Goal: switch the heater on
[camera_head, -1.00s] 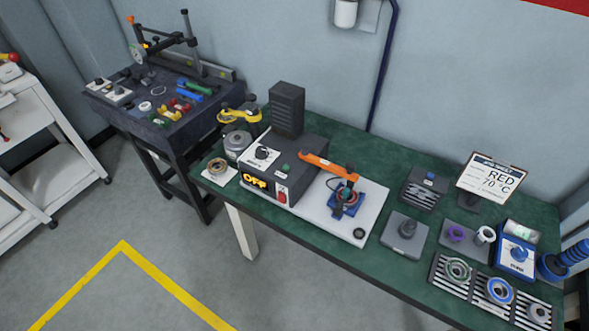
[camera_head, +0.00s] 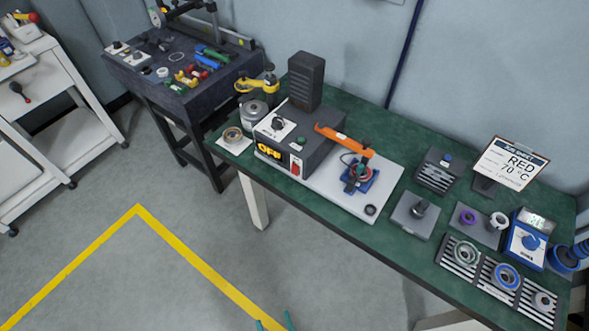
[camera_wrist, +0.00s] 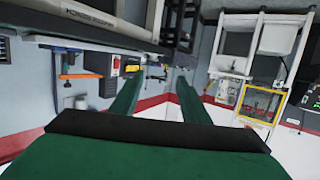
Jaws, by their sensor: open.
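The heater (camera_head: 318,153) is a dark grey box on a white base plate on the green bench. Its front display (camera_head: 269,151) reads "OFF" in yellow. A red switch (camera_head: 296,168) sits right of the display. A dial (camera_head: 277,124) on a white panel and a green button (camera_head: 301,141) are on top. My gripper (camera_head: 276,321) shows only as two teal fingertips at the bottom edge, over the floor and well short of the bench. In the wrist view my gripper (camera_wrist: 158,95) has its two green fingers apart with nothing between them.
An orange-armed clamp (camera_head: 345,141) stands beside the heater over a blue fixture. A tall dark block (camera_head: 305,80) rises behind it. A sign (camera_head: 511,164) reads "RED 70 °C". Ring racks (camera_head: 497,277) lie at the right. The floor before the bench is clear.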

